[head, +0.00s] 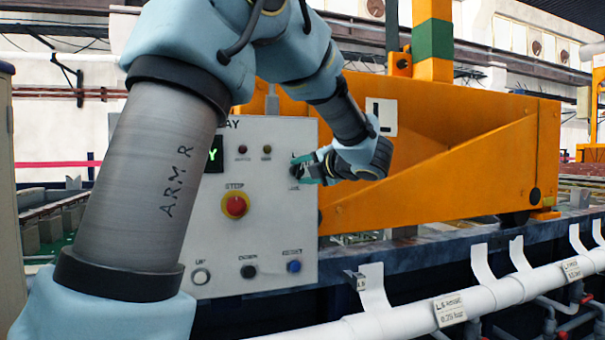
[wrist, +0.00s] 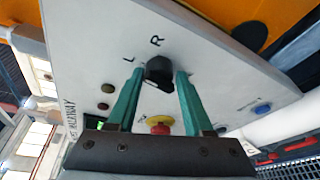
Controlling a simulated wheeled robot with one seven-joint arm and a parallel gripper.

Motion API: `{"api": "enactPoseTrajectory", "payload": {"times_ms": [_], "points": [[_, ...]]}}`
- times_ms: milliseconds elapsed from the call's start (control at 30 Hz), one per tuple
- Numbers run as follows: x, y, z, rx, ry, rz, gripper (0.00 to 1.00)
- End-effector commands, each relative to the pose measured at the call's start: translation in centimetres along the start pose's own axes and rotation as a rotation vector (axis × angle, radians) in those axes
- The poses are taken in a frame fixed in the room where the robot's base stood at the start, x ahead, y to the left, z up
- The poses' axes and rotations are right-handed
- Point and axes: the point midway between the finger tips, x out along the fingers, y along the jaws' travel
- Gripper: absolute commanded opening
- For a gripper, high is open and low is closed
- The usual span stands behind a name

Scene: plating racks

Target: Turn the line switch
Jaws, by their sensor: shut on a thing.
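The line switch is a black rotary knob (wrist: 158,71) on a grey-white control panel (head: 268,225). The letters L and R are printed beside it in the wrist view. My gripper (head: 308,168) has its green fingers at the upper right of the panel, and they also show in the wrist view (wrist: 160,78), one on each side of the knob. It is shut on the knob. In the head view the fingers and wrist largely hide the knob. Its exact pointing direction is hard to tell.
A red stop button (head: 235,205) on a yellow base sits left of and below the switch. White (head: 201,276), black (head: 248,272) and blue (head: 294,267) buttons line the panel's bottom. An orange machine frame (head: 430,165) stands behind. A white pipe (head: 400,327) runs in front.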

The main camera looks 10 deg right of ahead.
Motion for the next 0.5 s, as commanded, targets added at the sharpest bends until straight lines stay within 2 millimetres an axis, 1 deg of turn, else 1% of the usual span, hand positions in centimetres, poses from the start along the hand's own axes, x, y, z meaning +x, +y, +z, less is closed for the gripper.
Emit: {"api": "enactPoseTrajectory", "payload": {"times_ms": [500], "points": [[0.05, -0.32, -0.02, 0.457, 0.027, 0.152, 0.00]]}}
